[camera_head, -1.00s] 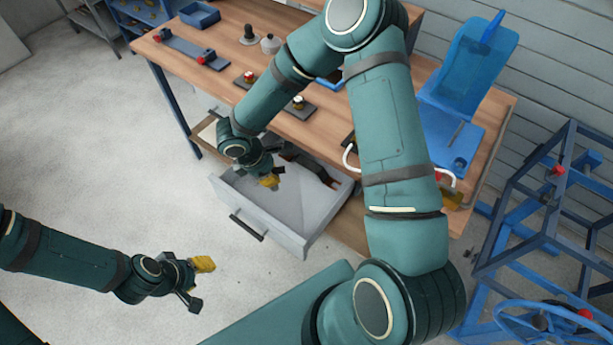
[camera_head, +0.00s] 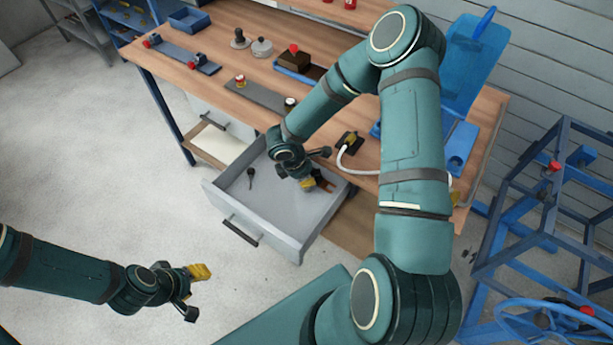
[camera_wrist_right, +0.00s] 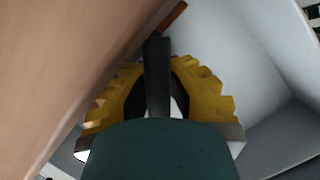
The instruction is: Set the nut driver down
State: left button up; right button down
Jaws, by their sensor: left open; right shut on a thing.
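My right gripper (camera_head: 307,184) is inside the open grey drawer (camera_head: 225,197), toward its right end. In the right wrist view, its yellow fingers (camera_wrist_right: 160,95) are shut on a dark, straight shaft, which I take to be the nut driver (camera_wrist_right: 157,65). In the head view the nut driver is hidden or too small to make out. An orange-ended tool (camera_head: 324,184) lies in the drawer beside the gripper; whether they touch is unclear. A small dark, round-headed item (camera_head: 251,177) lies in the left part. My left gripper (camera_head: 197,290) is open and empty over the floor.
The wooden bench (camera_head: 215,92) overhangs the drawer's back and stands close beside the right gripper. Its top carries a black box with a white cable (camera_head: 347,142). A blue frame (camera_head: 540,215) stands at the right. The drawer's middle floor is clear.

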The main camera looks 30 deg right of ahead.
jog(key=shift+r, duration=0.1)
jog(key=c, duration=1.4)
grip_release()
jog(key=shift+f, duration=0.2)
jog(key=shift+o, duration=0.2)
jog(key=shift+r, duration=0.2)
jog(key=p+v, duration=0.2)
jog(key=v, duration=1)
